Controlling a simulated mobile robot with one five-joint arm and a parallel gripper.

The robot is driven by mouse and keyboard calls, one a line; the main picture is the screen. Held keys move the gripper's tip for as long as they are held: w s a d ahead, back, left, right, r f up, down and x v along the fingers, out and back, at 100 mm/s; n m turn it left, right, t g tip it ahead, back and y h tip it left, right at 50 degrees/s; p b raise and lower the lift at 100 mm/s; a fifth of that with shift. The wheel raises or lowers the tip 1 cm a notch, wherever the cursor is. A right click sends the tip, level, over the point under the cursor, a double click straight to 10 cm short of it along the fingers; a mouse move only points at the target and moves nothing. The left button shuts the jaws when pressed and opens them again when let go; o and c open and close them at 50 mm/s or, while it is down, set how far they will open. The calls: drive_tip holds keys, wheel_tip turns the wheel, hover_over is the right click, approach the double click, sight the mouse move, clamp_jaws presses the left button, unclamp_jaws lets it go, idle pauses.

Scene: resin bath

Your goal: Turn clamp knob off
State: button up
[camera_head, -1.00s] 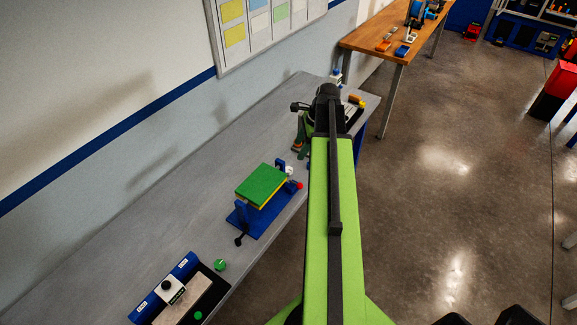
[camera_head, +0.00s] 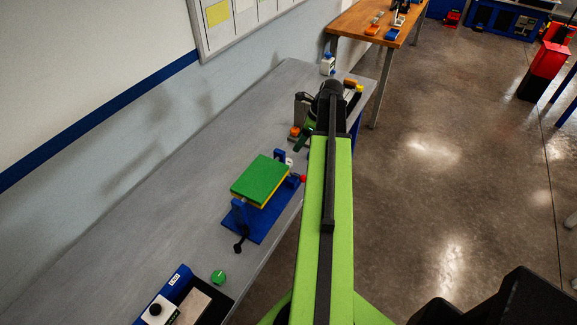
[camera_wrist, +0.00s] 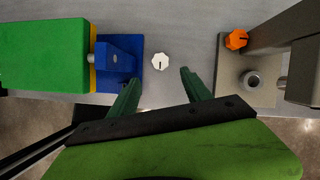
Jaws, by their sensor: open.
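A blue clamp (camera_head: 270,222) on the grey bench holds a green and yellow block (camera_head: 260,180). The clamp's blue end (camera_wrist: 120,62) also shows in the wrist view, left of centre. A white knob with a dark mark (camera_wrist: 160,62) sits on the bench right beside it. An orange knob (camera_wrist: 236,39) with a dark line sits on a grey fixture (camera_wrist: 262,92) at the right. The frames do not label which is the clamp knob. My gripper (camera_wrist: 158,90) is open and empty; the white knob appears just beyond and between its fingertips, apart from both.
A green knob (camera_head: 218,277) stands at the bench's front edge, by a blue and black fixture (camera_head: 176,279). A red knob (camera_head: 303,179) is on the clamp's right side. A white bottle (camera_head: 328,64) stands at the bench's far end. The bench (camera_head: 150,215) is clear toward the wall.

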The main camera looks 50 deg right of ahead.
sight(287, 161)
drive_tip(key=b+x, duration=0.9)
drive_tip(key=x, duration=0.2)
drive_tip(key=shift+d+f, duration=0.15)
drive_tip(key=shift+f, duration=0.15)
drive_tip(key=shift+w+a+f+b, duration=0.2)
drive_tip(key=shift+f+b, duration=0.25)
drive_tip(key=shift+b, duration=0.05)
drive_tip(key=shift+c, duration=0.5)
clamp_jaws()
